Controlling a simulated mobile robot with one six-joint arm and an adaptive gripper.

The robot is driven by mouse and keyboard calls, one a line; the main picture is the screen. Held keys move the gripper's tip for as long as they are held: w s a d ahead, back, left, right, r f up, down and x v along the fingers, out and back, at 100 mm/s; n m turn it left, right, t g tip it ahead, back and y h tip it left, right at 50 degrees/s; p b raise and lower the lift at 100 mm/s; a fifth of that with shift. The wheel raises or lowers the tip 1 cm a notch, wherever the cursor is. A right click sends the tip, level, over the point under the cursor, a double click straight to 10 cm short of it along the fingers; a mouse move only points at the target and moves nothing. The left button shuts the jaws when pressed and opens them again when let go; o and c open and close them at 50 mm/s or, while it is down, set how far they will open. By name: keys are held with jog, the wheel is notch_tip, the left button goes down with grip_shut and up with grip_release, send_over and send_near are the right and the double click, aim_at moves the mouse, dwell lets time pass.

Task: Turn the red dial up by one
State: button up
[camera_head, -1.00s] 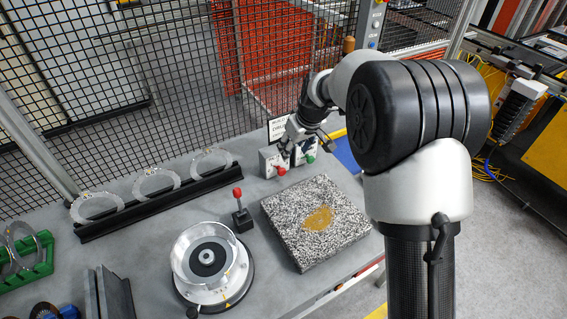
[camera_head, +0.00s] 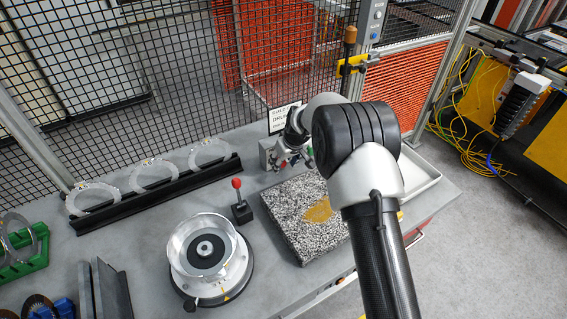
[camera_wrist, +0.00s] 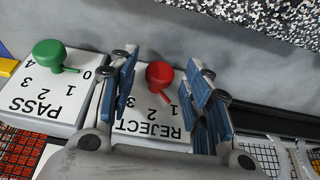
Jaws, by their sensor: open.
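The red dial (camera_wrist: 159,75) sits on a white panel marked REJECT (camera_wrist: 150,122), with numbers beside the knob, in the wrist view. Its pointer aims down and to the right in that view. My gripper (camera_wrist: 165,88) is open, with one blue-padded finger on each side of the red dial. I cannot tell whether either finger touches it. The green dial (camera_wrist: 48,54) on the PASS panel (camera_wrist: 45,95) lies to the left of the gripper. In the head view, my gripper (camera_head: 293,160) is at the dial boxes, and my arm hides most of them.
A speckled block (camera_head: 297,222) with a tan patch lies in front of the dial boxes. A red-knobbed lever (camera_head: 239,205) and a round metal fixture (camera_head: 209,252) stand to its left. A black rack with clear rings (camera_head: 152,195) lies along the mesh fence. A sign (camera_head: 283,117) stands behind.

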jog(key=shift+f, duration=0.15)
jog(key=shift+c, duration=0.2)
jog(key=c, duration=1)
jog(key=shift+w+y+b, duration=0.1)
jog(key=shift+y+b, duration=0.2)
jog(key=shift+b, duration=0.1)
jog(key=shift+w+d+f+m+g+y+b, duration=0.15)
jog(key=shift+g+y+b, duration=0.25)
jog(key=shift+b, duration=0.25)
jog(key=shift+d+f+m+g+y+b, duration=0.15)
jog(key=shift+g+y+b, duration=0.15)
jog(key=shift+y+b, duration=0.25)
jog(key=g+y+b, duration=0.1)
jog(key=y, duration=0.1)
jog(key=m+g+y+b, duration=0.1)
jog(key=y+b, duration=0.1)
jog(key=shift+w+d+g+y, duration=0.15)
jog(key=shift+d+g+y, duration=0.05)
jog(key=shift+g+y, duration=0.2)
jog(key=shift+b, duration=0.3)
